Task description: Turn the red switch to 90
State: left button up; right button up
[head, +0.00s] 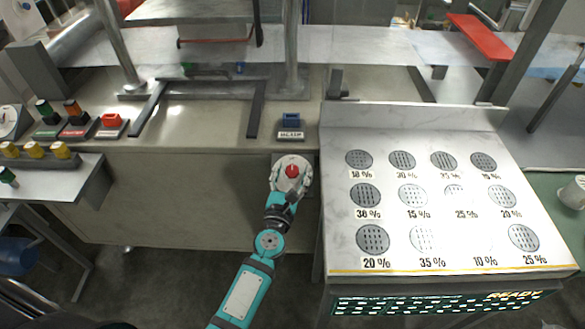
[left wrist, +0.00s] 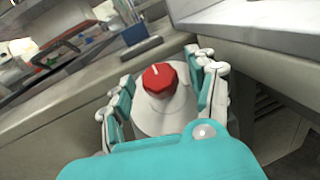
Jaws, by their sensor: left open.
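The red switch (head: 292,171) is a faceted knob on a round pale dial plate on the front face of the bench. It also shows in the left wrist view (left wrist: 159,80), with a light pointer mark near its top edge. The dial's numbers cannot be read. My left gripper (head: 290,182) is open in front of the dial. In the left wrist view its fingers (left wrist: 160,92) stand on both sides of the red knob, with visible gaps to it. My right gripper is not in view.
A blue block (head: 291,120) stands on the bench top above the dial. A panel with round grilles and percent labels (head: 412,257) stands close on the right. Red and yellow controls (head: 111,121) sit at the left. The floor in front is clear.

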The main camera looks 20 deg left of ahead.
pick_arm(q)
jog(key=shift+w+a, duration=0.1)
jog(key=shift+w, duration=0.5)
grip_shut()
